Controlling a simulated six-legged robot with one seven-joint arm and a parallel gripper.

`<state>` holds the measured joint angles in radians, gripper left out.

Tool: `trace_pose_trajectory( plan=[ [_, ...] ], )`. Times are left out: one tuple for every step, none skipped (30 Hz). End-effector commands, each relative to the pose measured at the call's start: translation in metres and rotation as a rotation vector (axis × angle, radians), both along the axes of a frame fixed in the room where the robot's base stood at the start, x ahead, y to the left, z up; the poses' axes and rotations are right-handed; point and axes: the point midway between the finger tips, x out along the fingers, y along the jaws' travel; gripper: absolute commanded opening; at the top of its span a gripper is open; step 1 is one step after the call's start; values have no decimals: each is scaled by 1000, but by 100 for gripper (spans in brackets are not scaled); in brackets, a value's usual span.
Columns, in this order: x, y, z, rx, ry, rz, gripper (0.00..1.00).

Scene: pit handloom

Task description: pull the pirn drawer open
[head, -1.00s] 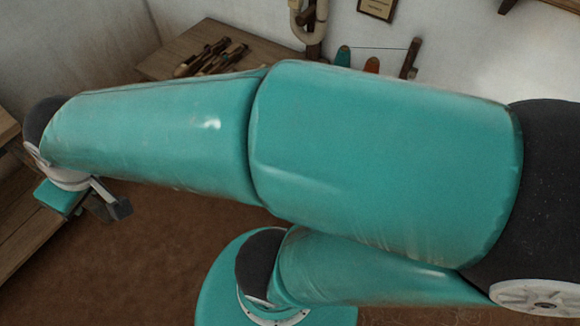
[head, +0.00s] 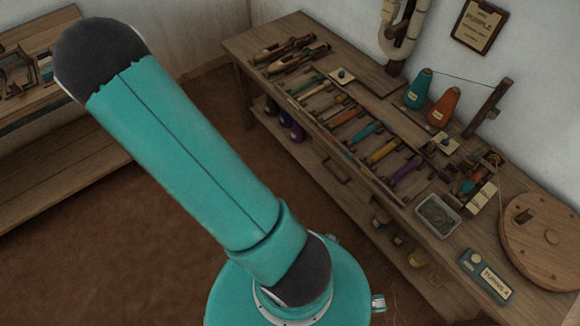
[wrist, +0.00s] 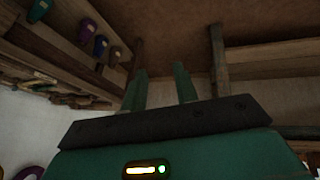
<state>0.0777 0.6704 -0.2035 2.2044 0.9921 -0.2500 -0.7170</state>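The wooden bench has a front panel with a dark bar handle (head: 335,172), below a row of slots holding coloured pirns (head: 362,136). I take this panel as the pirn drawer front; it looks flush with the bench. My gripper (wrist: 160,72) shows in the wrist view with its two green fingers apart and nothing between them. In the head view my gripper is hidden, with my arm reaching to the upper left, away from the bench. The drawer handle cannot be made out in the wrist view.
On the bench are shuttles (head: 291,48), a teal cone (head: 418,88), an orange cone (head: 443,107), a clear tray (head: 437,215), a round wooden wheel (head: 545,240) and a counter box (head: 486,276). Cones (wrist: 75,30) sit on the lower shelf. Floor (head: 120,250) before the bench is clear.

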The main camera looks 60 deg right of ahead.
Motion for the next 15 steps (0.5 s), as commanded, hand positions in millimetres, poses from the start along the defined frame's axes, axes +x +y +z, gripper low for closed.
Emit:
trace_pose_trajectory(
  plan=[
    [-15, -16, -25, -47, 47, -31, 30],
    [-24, -24, -37, -77, 71, -48, 30],
    [-36, -36, -52, -118, 105, -68, 30],
    [-45, -44, -62, -150, 131, -83, 30],
    [-56, -53, -73, -182, 159, -97, 30],
    [-71, -64, -86, -227, 199, -115, 30],
    [-83, -72, -95, -260, 230, -128, 30],
    [-95, -79, -103, -293, 260, -141, 30],
    [-112, -89, -114, -338, 306, -155, 30],
    [-126, -96, -122, -373, 342, -164, 30],
    [-139, -103, -128, -408, 376, -174, 30],
    [-158, -111, -136, -454, 425, -185, 30],
    [-172, -117, -142, -490, 463, -191, 30],
    [-187, -122, -146, -525, 502, -197, 30],
    [-206, -129, -152, -570, 553, -205, 30]
  ],
)
